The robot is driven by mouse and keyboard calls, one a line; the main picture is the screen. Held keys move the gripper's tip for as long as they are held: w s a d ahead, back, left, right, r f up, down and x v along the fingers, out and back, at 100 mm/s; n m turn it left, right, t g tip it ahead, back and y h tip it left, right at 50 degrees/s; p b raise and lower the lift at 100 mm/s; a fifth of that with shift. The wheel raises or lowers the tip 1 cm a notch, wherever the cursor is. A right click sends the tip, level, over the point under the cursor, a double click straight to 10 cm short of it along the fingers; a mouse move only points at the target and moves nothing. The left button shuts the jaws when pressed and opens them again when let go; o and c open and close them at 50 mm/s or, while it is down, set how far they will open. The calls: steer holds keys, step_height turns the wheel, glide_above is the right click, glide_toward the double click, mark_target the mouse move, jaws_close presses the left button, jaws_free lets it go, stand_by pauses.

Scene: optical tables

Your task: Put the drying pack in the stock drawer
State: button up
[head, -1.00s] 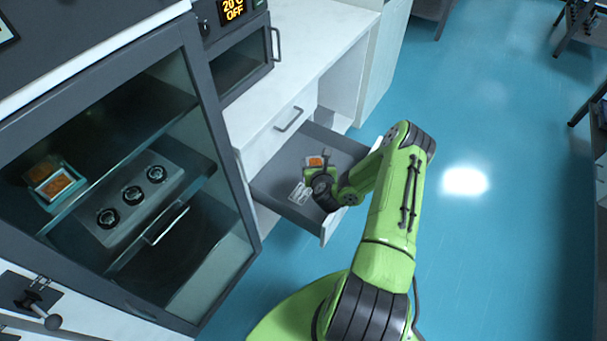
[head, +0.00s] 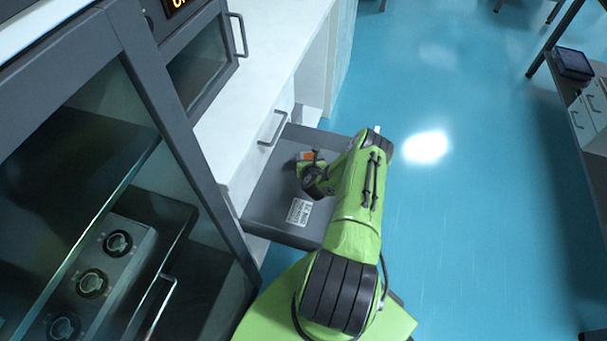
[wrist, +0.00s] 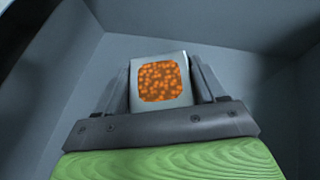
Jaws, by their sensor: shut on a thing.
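The drying pack (wrist: 159,80) is a pale packet with a window of orange beads. In the wrist view it sits between the two fingers of my gripper (wrist: 160,88), which is shut on it. The grey walls of the open stock drawer (wrist: 60,60) surround it there. In the head view the drawer (head: 262,205) is pulled out below the white counter, and my gripper (head: 308,162) is over its inside. A bit of the orange pack (head: 306,156) shows beside the gripper. Whether the pack touches the drawer floor I cannot tell.
A white printed label (head: 299,211) lies in the drawer near its front corner. A glass-fronted cabinet (head: 110,210) with black round knobs stands at the left. The white counter (head: 275,75) is behind the drawer. The blue floor (head: 460,230) to the right is clear.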

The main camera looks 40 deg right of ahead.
step_height(320, 180, down, 4)
steer(key=shift+w+f+b, duration=0.1)
steer(key=shift+f+b, duration=0.1)
steer(key=shift+b, duration=0.55)
steer(key=shift+f, duration=0.2)
steer(key=o, duration=1.2)
steer(key=shift+r, duration=0.15)
steer(key=shift+a+r, duration=0.2)
steer(key=shift+r, duration=0.05)
steer(key=p+v, duration=0.6)
steer(key=v, duration=0.5)
steer(key=shift+s+a+r+p, duration=0.1)
steer(key=shift+s+a+p, duration=0.1)
steer(key=shift+s+p, duration=0.2)
